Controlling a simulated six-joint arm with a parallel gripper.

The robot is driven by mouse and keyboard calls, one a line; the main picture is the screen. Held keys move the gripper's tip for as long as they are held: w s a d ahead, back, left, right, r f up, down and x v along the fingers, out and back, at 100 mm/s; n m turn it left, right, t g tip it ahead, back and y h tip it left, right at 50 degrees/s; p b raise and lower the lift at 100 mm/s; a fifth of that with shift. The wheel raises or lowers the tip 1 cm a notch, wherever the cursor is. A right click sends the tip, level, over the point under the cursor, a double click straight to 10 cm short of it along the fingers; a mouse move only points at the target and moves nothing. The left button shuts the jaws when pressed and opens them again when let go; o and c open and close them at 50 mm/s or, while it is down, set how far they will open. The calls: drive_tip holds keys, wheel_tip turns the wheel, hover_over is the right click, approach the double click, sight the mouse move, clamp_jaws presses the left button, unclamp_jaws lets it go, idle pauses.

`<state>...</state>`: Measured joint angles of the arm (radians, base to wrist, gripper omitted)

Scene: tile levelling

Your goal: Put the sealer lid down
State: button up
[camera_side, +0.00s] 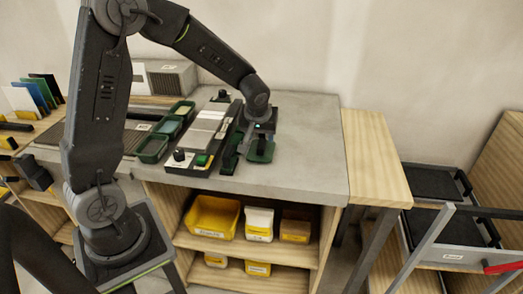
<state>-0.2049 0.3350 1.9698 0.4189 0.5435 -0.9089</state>
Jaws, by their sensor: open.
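My gripper (248,148) is at the end of my arm, low over the grey worktop, just right of the dark work fixture. It is open. A dark green flat piece (262,151) lies on the worktop right beside and partly under the gripper; it may be the sealer lid, but I cannot tell for sure.
The fixture with a light grey tile (205,130) stands left of the gripper. Green trays (152,148) stand further left. The worktop (310,150) is clear on the right. Yellow bins (212,216) sit on the shelf below. A cart (440,230) stands at the right.

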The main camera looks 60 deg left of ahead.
sight(261, 144)
drive_tip(key=x, duration=0.5)
drive_tip(key=shift+a+f, duration=0.25)
clamp_jaws()
idle(0.4)
